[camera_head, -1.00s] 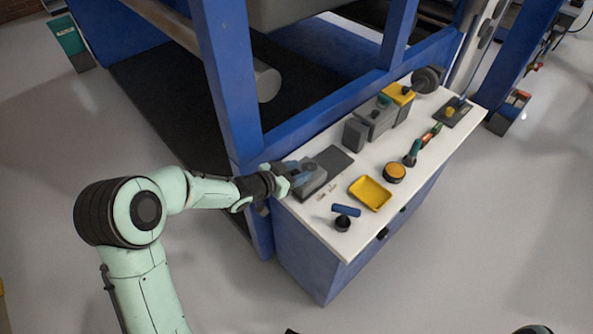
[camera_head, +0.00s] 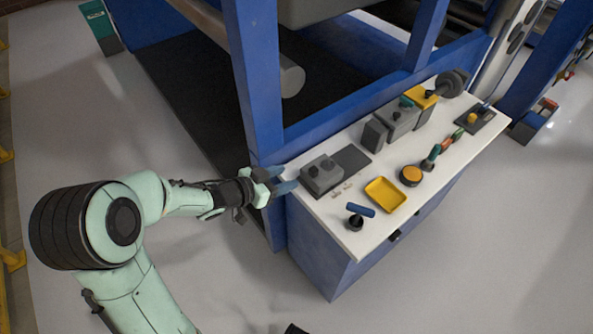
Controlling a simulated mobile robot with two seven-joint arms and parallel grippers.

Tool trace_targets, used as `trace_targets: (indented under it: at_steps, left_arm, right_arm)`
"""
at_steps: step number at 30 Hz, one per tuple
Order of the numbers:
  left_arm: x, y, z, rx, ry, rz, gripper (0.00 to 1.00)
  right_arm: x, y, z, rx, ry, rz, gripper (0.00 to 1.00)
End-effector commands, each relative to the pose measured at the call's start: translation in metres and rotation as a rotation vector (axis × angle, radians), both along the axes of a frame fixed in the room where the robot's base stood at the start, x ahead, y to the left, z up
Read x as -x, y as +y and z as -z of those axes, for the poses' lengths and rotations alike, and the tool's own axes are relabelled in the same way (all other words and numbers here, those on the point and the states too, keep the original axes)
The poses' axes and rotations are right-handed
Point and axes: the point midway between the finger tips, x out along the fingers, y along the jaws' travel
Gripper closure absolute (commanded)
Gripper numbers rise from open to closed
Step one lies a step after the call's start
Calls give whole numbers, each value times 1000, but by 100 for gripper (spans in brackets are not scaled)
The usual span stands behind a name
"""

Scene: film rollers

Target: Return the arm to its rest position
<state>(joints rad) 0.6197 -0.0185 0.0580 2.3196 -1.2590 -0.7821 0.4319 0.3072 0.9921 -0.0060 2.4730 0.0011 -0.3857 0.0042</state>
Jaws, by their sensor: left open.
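My left arm (camera_head: 130,220) comes in from the lower left, pale green with black joint rings. Its left gripper (camera_head: 284,180) is open and empty, with bluish fingertips at the left edge of the white worktop (camera_head: 330,217). The grey block with black knobs (camera_head: 322,174) sits on the worktop just right of the fingertips, apart from them as far as I can see.
On the worktop are a yellow tray (camera_head: 385,195), a blue-handled tool (camera_head: 360,210), an orange-topped round tin (camera_head: 411,175) and a grey machine (camera_head: 398,119). A blue frame post (camera_head: 254,80) stands behind my gripper. Open floor (camera_head: 235,270) lies in front.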

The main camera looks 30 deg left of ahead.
Motion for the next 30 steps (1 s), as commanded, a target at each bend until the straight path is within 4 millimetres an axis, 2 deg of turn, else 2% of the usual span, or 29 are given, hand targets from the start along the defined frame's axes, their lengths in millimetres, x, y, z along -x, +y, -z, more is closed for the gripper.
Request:
trace_targets:
  at_steps: [6, 23, 26, 29, 30]
  left_arm:
    - [13, 4, -6, 2, 1, -1, 49]
    - [12, 4, -3, 6, 5, -3, 49]
    - [9, 0, 13, 41, 41, -25, 49]
    - [5, -9, 51, 117, 137, -85, 49]
    - [6, -15, 73, 153, 196, -116, 49]
  right_arm:
    - [-1, 0, -3, 0, -1, 0, 20]
    - [-1, 0, -3, 0, -1, 0, 20]
    - [-2, 0, -6, 0, -2, 0, 20]
    - [-4, 0, -12, -1, -5, 0, 20]
    - [-5, 0, -16, 0, -7, 0, 20]
